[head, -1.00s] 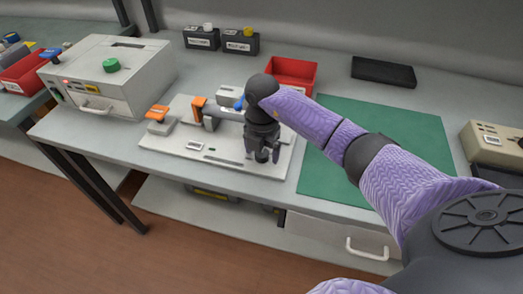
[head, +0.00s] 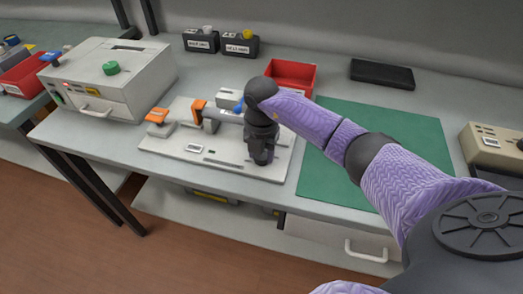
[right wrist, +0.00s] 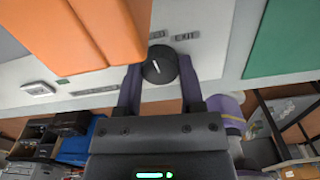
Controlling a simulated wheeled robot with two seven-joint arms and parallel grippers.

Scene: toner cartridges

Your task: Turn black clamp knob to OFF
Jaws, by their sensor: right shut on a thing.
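The black clamp knob (right wrist: 163,63) is round with a white pointer line and shows in the right wrist view. It sits on the pale fixture plate (head: 225,160), beside small dark label plates; the lettering is too small to read surely. My right gripper (right wrist: 160,80) is shut on the knob, one finger on each side. In the head view the right gripper (head: 262,157) points down at the front right of the fixture and hides the knob. My left gripper is out of view.
An orange part (right wrist: 105,28) stands close to the fingers in the wrist view. In the head view, orange clamps (head: 198,110) and a red bin (head: 290,74) are near the arm. A green mat (head: 385,150) lies clear to the right.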

